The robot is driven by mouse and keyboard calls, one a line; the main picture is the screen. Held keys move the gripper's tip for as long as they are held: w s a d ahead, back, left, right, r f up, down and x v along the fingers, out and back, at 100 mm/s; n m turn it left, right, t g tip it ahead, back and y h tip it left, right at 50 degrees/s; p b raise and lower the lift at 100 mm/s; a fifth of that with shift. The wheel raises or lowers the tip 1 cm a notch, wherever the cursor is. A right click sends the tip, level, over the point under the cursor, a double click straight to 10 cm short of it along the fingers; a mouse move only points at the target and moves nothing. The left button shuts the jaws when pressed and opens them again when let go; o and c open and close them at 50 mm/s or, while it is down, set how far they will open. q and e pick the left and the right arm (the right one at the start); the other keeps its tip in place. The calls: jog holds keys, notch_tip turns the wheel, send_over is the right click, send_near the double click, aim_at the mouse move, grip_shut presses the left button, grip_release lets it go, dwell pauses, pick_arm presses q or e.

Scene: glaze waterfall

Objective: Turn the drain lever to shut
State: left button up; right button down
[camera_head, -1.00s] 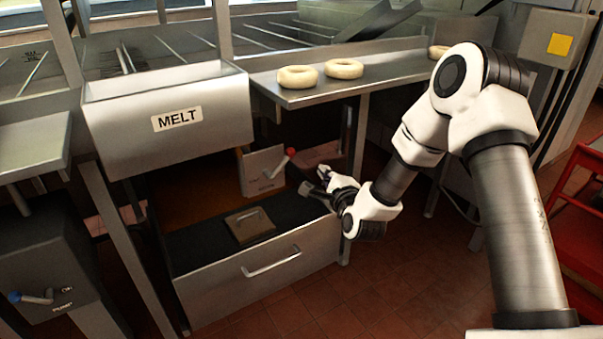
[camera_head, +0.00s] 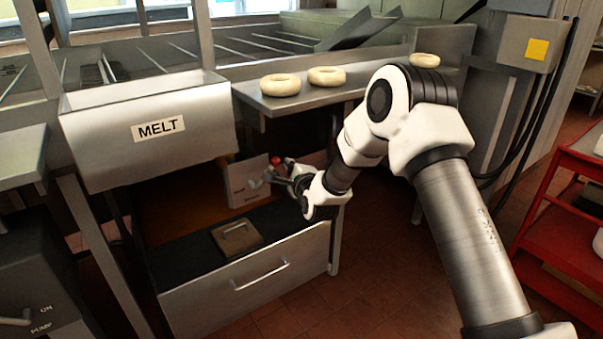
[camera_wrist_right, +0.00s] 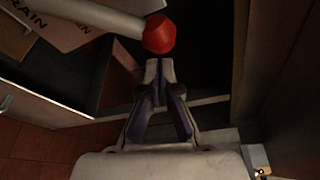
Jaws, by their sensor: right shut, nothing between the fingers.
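The drain lever has a red knob (camera_head: 277,160), with its grey arm partly hidden by my gripper in the head view. It is mounted at a pale panel (camera_head: 243,186) above the open drawer. In the right wrist view the red knob (camera_wrist_right: 159,35) sits just beyond my fingertips, and the pale lever arm (camera_wrist_right: 95,14) runs off to the upper left. Part of the word DRAIN shows on the panel there. My right gripper (camera_head: 277,177) is shut and empty; its fingertips (camera_wrist_right: 158,72) point at the knob, and contact cannot be told. My left gripper is out of view.
The drawer (camera_head: 250,283) under the lever stands open, with a brown flat lidded piece (camera_head: 236,238) in it. The MELT hopper (camera_head: 150,135) and a steel shelf (camera_head: 300,98) with ring doughnuts overhang the space. A pump box (camera_head: 40,290) stands lower left, a red cart (camera_head: 550,235) right.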

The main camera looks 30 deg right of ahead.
aim_at(279, 159)
jog(key=shift+s+a+r, duration=0.1)
jog(key=shift+a+r, duration=0.2)
jog(key=shift+a, duration=0.35)
jog(key=shift+a+r+n, duration=0.3)
jog(key=shift+r+n, duration=0.05)
jog(key=shift+n, duration=0.05)
jog(key=shift+a+r+n+t+h, duration=0.35)
jog(key=shift+a+r+n, duration=0.55)
jog(key=shift+n, duration=0.4)
jog(key=shift+s+a+r+n+t+y+b, duration=0.1)
jog(key=shift+a+n+t+y+b, duration=0.45)
jog(key=shift+a+n, duration=1.65)
jog(key=shift+s+a+f+n+t+y+b, duration=0.1)
jog(key=shift+a+n+t+y+b, duration=0.4)
jog(key=shift+a+n, duration=1.7)
jog(key=shift+s+a+r+n+t+y+b, duration=0.1)
jog(key=shift+a+n+t+y+b, duration=0.4)
jog(key=shift+a+n, duration=1.7)
jog(key=shift+d+n+t, duration=0.3)
jog(key=shift+d+n, duration=0.5)
